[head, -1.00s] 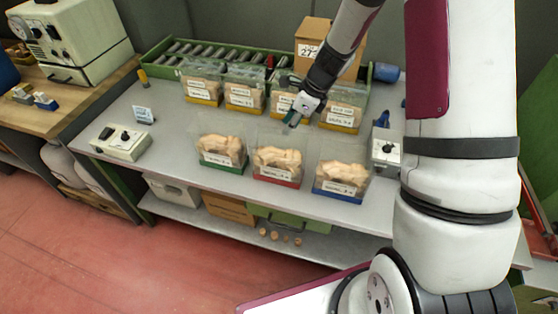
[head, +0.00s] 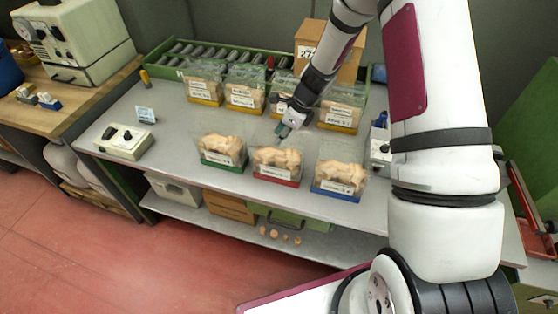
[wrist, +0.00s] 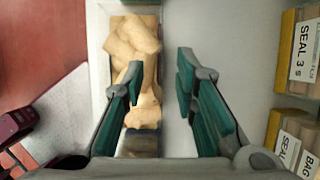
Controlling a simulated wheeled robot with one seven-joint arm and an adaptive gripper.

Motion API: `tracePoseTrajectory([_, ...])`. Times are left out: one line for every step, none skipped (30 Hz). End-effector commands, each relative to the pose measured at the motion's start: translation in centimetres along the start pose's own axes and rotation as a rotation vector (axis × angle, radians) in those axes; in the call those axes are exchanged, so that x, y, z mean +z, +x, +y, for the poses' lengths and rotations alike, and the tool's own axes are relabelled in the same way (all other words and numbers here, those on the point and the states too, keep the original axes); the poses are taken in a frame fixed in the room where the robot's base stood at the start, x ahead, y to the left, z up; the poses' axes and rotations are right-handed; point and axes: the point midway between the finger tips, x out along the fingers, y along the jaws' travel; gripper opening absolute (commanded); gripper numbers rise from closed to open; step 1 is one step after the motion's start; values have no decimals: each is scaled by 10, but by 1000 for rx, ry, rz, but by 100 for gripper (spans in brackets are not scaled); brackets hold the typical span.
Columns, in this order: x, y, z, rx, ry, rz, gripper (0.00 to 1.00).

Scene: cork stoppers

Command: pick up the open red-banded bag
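The open red-banded bag (head: 277,163) stands upright in the middle of the front row on the grey bench, full of pale cork stoppers. My gripper (head: 284,131) is just behind and above it in the head view, apart from it as far as I can tell. In the wrist view my gripper (wrist: 160,72) is open, with nothing between its green-padded fingers. An open bag of corks (wrist: 135,45) lies below and left of the fingers there; its band does not show, so I cannot tell its colour.
A green-banded bag (head: 222,149) stands left of the red one and a blue-banded bag (head: 340,178) right. Several yellow-banded bags (head: 244,96) stand behind, near a cardboard box (head: 310,42). A control box (head: 124,141) is at the left, with bare bench beside it.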

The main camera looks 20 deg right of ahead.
Motion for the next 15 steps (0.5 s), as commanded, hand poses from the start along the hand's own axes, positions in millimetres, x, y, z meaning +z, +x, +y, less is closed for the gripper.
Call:
tracePoseTrajectory([0,0,0,0,0,0,27])
tracePoseTrajectory([0,0,0,0,0,0,27])
tracePoseTrajectory([0,1,0,0,0,0,27])
tracePoseTrajectory([0,1,0,0,0,0,27])
tracePoseTrajectory([-1,1,0,0,0,0,27])
tracePoseTrajectory([-1,2,0,0,0,0,27])
tracePoseTrajectory([-1,2,0,0,0,0,27])
tracePoseTrajectory([-1,3,0,0,0,0,27])
tracePoseTrajectory([-1,3,0,0,0,0,27])
tracePoseTrajectory([-2,4,0,0,0,0,27])
tracePoseTrajectory([-2,4,0,0,0,0,27])
tracePoseTrajectory([-2,4,0,0,0,0,27])
tracePoseTrajectory([-2,4,0,0,0,0,27])
tracePoseTrajectory([-2,4,0,0,0,0,27])
tracePoseTrajectory([-2,4,0,0,0,0,27])
